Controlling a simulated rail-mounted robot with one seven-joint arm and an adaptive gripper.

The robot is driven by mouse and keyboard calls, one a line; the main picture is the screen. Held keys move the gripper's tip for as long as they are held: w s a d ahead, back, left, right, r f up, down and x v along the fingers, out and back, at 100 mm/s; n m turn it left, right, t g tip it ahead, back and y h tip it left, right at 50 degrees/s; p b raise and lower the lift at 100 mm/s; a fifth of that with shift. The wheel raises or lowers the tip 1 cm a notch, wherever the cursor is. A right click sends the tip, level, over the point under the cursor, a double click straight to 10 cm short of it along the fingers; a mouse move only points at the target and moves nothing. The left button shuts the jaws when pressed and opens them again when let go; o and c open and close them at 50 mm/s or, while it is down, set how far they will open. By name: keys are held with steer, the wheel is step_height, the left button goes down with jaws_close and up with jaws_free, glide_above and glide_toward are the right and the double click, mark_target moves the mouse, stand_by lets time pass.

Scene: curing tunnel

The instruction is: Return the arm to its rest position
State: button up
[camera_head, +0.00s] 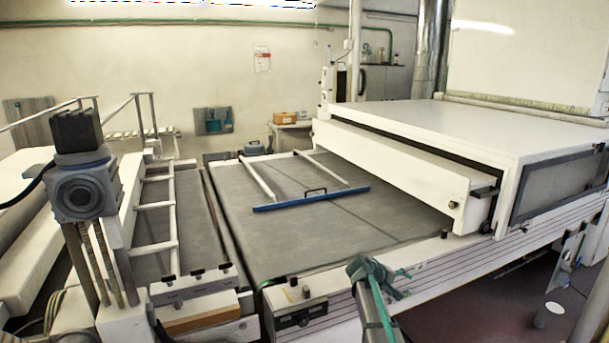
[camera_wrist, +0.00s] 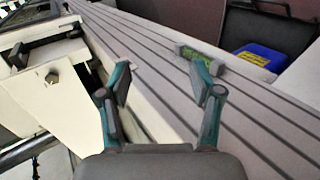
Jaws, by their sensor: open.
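My gripper (camera_wrist: 162,84) is open in the wrist view. Its two dark, teal-edged fingers stand wide apart with nothing between them. A pale grooved panel (camera_wrist: 205,95) lies beyond the fingers; I cannot tell how far off it is. In the head view, a dark part with teal edges (camera_head: 372,272) shows low at centre, in front of the machine's front side. It looks like the end of my arm, but its fingers are too small to read there. No rest position is marked in either view.
A grey conveyor bed (camera_head: 330,235) with a blue bar (camera_head: 311,199) across it leads to a white tunnel housing (camera_head: 480,125) at right. A railed frame (camera_head: 150,215) stands at left. A blue container (camera_wrist: 262,60) shows at upper right in the wrist view.

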steer(key=s+a+f+m+g+y, duration=0.1)
steer(key=s+a+f+y, duration=0.35)
steer(key=s, duration=0.75)
steer(key=s+a+f+m+g+y, duration=0.2)
steer(key=s+a+f, duration=0.5)
steer(key=s, duration=0.5)
steer(key=s+a+f+m+g+y, duration=0.1)
steer(key=s+a+f+y, duration=0.25)
steer(key=s+f, duration=0.65)
steer(key=s+f+g+b, duration=0.3)
steer(key=s+f+b, duration=0.1)
steer(key=s+f, duration=0.8)
steer(key=s+a+f+g+b, duration=0.1)
steer(key=s+f+g+b, duration=0.3)
steer(key=s+f, duration=0.9)
steer(key=s+b, duration=0.1)
steer(key=s, duration=0.5)
steer(key=shift+s+a, duration=0.15)
steer(key=shift+s, duration=0.05)
